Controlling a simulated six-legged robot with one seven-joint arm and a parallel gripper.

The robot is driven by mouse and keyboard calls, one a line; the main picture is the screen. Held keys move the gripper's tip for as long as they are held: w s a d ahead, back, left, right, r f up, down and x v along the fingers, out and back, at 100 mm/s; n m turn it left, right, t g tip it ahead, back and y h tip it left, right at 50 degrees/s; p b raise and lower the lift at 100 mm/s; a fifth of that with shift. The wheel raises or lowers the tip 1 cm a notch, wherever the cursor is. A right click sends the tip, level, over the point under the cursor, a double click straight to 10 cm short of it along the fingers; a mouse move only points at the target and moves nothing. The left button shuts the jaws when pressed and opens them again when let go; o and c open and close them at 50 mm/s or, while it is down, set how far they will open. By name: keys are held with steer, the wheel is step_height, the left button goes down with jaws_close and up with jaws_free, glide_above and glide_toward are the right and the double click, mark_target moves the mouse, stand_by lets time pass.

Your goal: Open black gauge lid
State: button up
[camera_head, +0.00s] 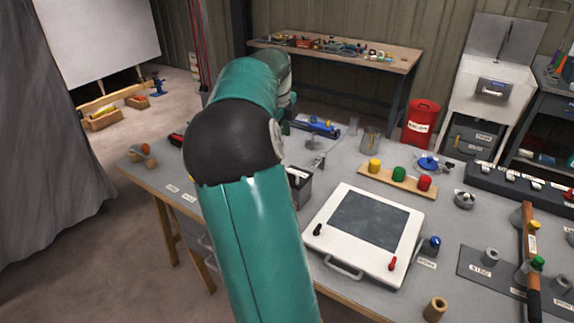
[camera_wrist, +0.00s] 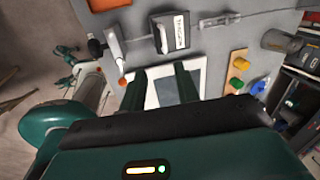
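A small black gauge box (camera_head: 301,187) stands on the grey bench, partly hidden behind my arm in the head view. In the wrist view a black box (camera_wrist: 161,39) with a white label (camera_wrist: 181,31) shows beyond my fingertips; it looks like the same gauge box. Whether its lid is up or down I cannot tell. My gripper (camera_wrist: 160,72) has its two dark green fingers apart with nothing between them. The fingers are apart from the box. In the head view my gripper is hidden behind my arm.
A white panel (camera_head: 333,226) with a dark screen lies right of the box; it also shows behind my fingers in the wrist view (camera_wrist: 151,100). A wooden strip (camera_head: 372,183) with coloured knobs lies behind it. A red bin (camera_head: 421,122) stands beyond the bench.

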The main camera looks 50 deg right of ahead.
steer(key=shift+m, duration=0.3)
steer(key=d+f, duration=0.1)
steer(key=f, duration=0.3)
steer(key=d+f, duration=0.1)
steer(key=f, duration=0.4)
steer(key=d+f, duration=0.1)
steer(key=f, duration=0.3)
steer(key=shift+d+f, duration=0.25)
steer(key=shift+f, duration=0.1)
jaws_close()
